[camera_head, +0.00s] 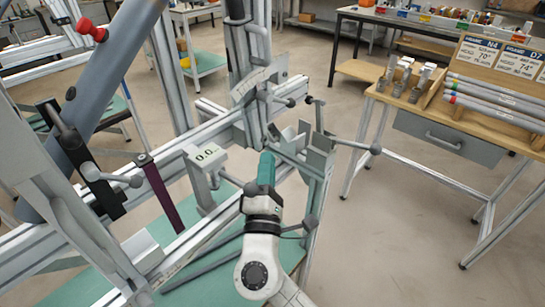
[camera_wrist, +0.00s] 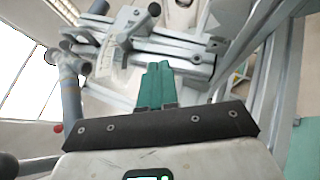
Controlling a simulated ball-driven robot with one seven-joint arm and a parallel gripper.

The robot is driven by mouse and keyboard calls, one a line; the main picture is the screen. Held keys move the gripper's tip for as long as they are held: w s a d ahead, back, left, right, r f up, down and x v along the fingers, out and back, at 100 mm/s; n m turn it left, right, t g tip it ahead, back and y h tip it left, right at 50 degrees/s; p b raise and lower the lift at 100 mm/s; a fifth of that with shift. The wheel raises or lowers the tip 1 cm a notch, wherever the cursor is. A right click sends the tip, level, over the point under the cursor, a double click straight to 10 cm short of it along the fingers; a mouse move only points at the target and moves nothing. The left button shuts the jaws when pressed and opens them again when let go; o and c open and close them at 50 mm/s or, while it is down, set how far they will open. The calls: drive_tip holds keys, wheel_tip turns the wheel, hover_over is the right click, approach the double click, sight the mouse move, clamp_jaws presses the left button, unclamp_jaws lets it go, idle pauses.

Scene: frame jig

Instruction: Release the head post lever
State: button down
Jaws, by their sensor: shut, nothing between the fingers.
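My gripper (camera_head: 266,160) has teal fingers pressed together, pointing up and away toward the jig's post assembly. The shut fingers also show in the wrist view (camera_wrist: 155,85). The upright post assembly, with a pale angle scale (camera_head: 258,84), stands just beyond the fingertips. A grey lever with a round knob (camera_head: 290,102) sticks out to the right beside the scale. Another knobbed lever (camera_head: 360,146) reaches right from the bracket lower down. No label shows which one is the head post lever. In the wrist view, the scale (camera_wrist: 104,60) and clamp parts lie beyond the fingertips.
A wooden bench (camera_head: 480,120) with tubes stands at right. Open floor lies between bench and jig.

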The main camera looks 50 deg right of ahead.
sight(278, 100)
drive_tip(key=w+d+r+p, duration=0.3)
drive_tip(key=w+d+r, duration=0.1)
drive_tip(key=d, duration=0.5)
drive_tip(key=shift+d+r, duration=0.15)
drive_tip(key=shift+r, duration=0.35)
drive_tip(key=shift+f+b, duration=0.2)
drive_tip(key=shift+b, duration=0.55)
